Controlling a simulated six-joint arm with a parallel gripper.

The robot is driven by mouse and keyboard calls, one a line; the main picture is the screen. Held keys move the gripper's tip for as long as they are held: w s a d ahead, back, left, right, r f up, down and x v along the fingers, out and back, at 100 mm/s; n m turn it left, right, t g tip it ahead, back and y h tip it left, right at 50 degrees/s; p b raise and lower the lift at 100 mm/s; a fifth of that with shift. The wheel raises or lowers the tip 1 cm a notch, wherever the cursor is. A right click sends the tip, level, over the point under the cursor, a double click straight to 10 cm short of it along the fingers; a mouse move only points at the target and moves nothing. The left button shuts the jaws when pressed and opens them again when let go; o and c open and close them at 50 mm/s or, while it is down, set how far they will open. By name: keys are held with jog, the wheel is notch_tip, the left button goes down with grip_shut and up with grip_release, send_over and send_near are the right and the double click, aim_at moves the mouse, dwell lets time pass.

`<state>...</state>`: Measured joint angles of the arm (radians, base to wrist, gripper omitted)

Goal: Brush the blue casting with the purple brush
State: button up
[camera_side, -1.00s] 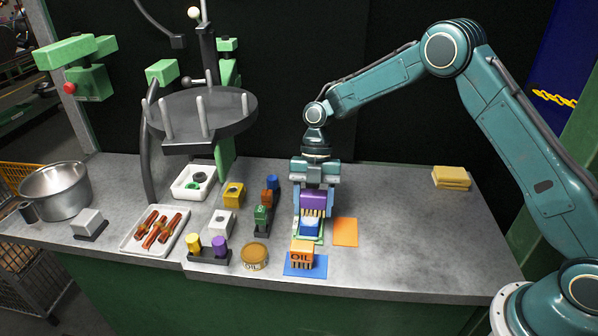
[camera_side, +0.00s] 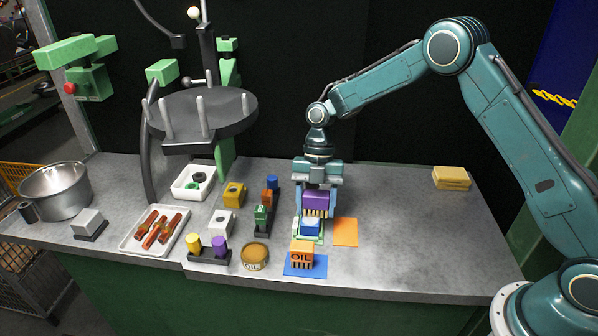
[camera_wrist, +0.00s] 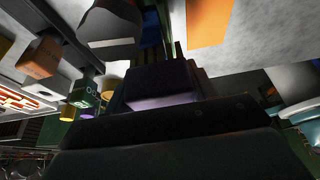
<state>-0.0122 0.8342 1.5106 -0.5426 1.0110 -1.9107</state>
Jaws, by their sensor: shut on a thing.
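My gripper (camera_side: 317,190) is shut on the purple brush (camera_side: 316,200), with its tan bristles pointing down. The brush also shows in the wrist view (camera_wrist: 160,85). The blue casting (camera_side: 311,227) sits on a green-edged mat (camera_side: 312,241) just below the bristles. The bristles overlap the casting's pale top in the side view; I cannot tell whether they touch it. The casting's far side is hidden by the brush.
An orange mat (camera_side: 345,232) lies bare to the right. A rack with yellow and purple pieces (camera_side: 209,257) and a round tin (camera_side: 255,257) stand front left. The counter's right side is mostly clear.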

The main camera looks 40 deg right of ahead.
jog(key=shift+s+d, duration=0.35)
jog(key=shift+s, duration=0.05)
jog(key=shift+w+a, duration=0.25)
jog(key=shift+a, duration=0.6)
jog(key=shift+w+a, duration=0.25)
jog(key=shift+a, duration=0.55)
jog(key=shift+w+a, duration=0.25)
jog(key=shift+a, duration=0.6)
jog(key=shift+s+d, duration=1.45)
jog(key=shift+s, duration=0.1)
jog(key=shift+w+a, duration=1.5)
jog(key=shift+w+a+r, duration=0.1)
jog(key=shift+r, duration=0.05)
notch_tip(320, 180, up, 8)
